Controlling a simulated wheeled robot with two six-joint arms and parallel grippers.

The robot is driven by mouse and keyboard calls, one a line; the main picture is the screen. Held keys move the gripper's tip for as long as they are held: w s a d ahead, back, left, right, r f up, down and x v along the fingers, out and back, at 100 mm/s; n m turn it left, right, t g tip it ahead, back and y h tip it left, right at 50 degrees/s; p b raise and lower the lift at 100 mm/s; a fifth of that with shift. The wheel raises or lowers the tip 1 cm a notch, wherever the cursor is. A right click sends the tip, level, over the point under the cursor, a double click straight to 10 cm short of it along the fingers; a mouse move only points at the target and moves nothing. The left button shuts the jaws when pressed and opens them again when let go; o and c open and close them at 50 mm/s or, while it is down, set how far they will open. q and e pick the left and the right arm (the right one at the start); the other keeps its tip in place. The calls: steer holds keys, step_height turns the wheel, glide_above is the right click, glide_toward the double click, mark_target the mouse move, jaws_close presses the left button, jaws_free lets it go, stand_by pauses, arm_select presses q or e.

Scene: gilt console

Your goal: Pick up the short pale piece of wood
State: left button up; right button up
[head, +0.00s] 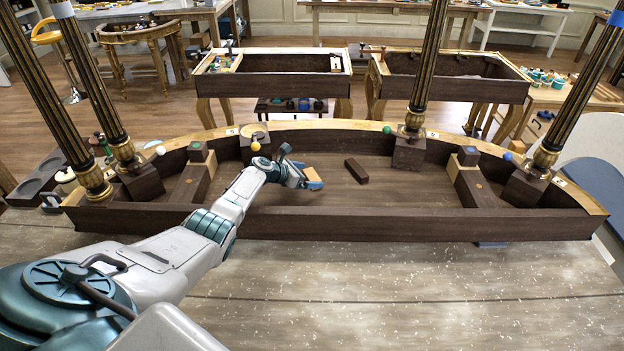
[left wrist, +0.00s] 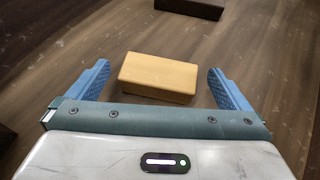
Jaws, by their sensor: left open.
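The short pale piece of wood (left wrist: 159,77) is a small light block lying on the dark wooden floor of the console frame. In the left wrist view it sits between the two blue fingers of my left gripper (left wrist: 160,87), with a gap on each side. In the head view the pale block (head: 312,175) shows just beyond the gripper (head: 306,183), partly hidden by it. My left gripper is open and low over the floor, and holds nothing. My right gripper is not in view.
A short dark block (head: 356,171) lies to the right on the same floor, and it also shows in the left wrist view (left wrist: 190,8). A dark front rail (head: 420,226) and a curved back rim enclose the frame. Fluted gilt legs (head: 428,70) rise from it. The floor's right middle is clear.

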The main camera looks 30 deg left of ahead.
arm_select(q)
steer(key=shift+b+x, duration=0.4)
steer(key=shift+x, duration=0.55)
steer(key=shift+w+d+f, duration=0.1)
steer(key=shift+w+f, duration=0.1)
steer(key=shift+w, duration=0.05)
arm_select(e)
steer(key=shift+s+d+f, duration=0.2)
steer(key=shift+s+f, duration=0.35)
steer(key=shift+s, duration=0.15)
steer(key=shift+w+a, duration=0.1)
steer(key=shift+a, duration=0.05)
arm_select(q)
steer(key=c, duration=0.9)
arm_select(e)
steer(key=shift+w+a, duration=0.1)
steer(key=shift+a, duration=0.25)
arm_select(q)
steer(key=shift+r, duration=0.2)
steer(key=shift+c, duration=0.2)
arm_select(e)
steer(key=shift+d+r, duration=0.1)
